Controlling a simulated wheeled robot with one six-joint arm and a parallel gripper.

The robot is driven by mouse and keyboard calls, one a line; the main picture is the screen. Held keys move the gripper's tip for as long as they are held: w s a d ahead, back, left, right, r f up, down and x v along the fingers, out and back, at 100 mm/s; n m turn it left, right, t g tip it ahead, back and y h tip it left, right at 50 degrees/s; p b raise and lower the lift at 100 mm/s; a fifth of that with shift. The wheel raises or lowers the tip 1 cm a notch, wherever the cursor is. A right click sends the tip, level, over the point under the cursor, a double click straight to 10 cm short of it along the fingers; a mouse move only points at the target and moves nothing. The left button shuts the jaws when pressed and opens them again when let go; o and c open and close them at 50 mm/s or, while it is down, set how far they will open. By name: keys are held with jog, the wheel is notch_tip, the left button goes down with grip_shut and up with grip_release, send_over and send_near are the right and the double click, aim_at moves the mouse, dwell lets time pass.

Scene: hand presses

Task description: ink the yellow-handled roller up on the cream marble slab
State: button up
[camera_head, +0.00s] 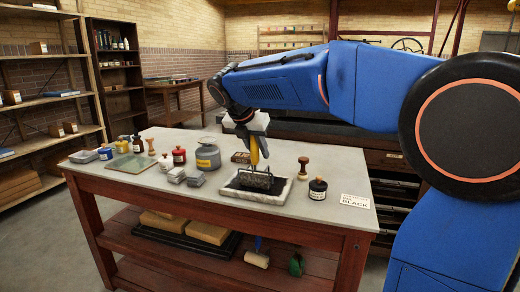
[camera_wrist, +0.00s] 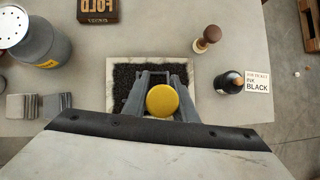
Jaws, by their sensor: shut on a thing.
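My gripper (camera_head: 250,133) is shut on the yellow-handled roller (camera_head: 254,155), holding it upright with its drum down. The drum looks black and sits at the inked face of the cream marble slab (camera_head: 282,194); I cannot tell for sure whether it touches. In the wrist view the round yellow handle end (camera_wrist: 162,101) shows between the two grey fingers. The slab's cream rim (camera_wrist: 150,61) frames a rough black ink patch there. The fingers and handle hide the drum and part of the patch in that view.
A black ink jar (camera_head: 317,188) and a "BLACK" card (camera_head: 355,200) stand right of the slab. A wooden-handled stamp (camera_head: 303,167) is behind.

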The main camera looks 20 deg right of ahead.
jog(key=shift+s+a, duration=0.25)
jog(key=shift+s, duration=0.1)
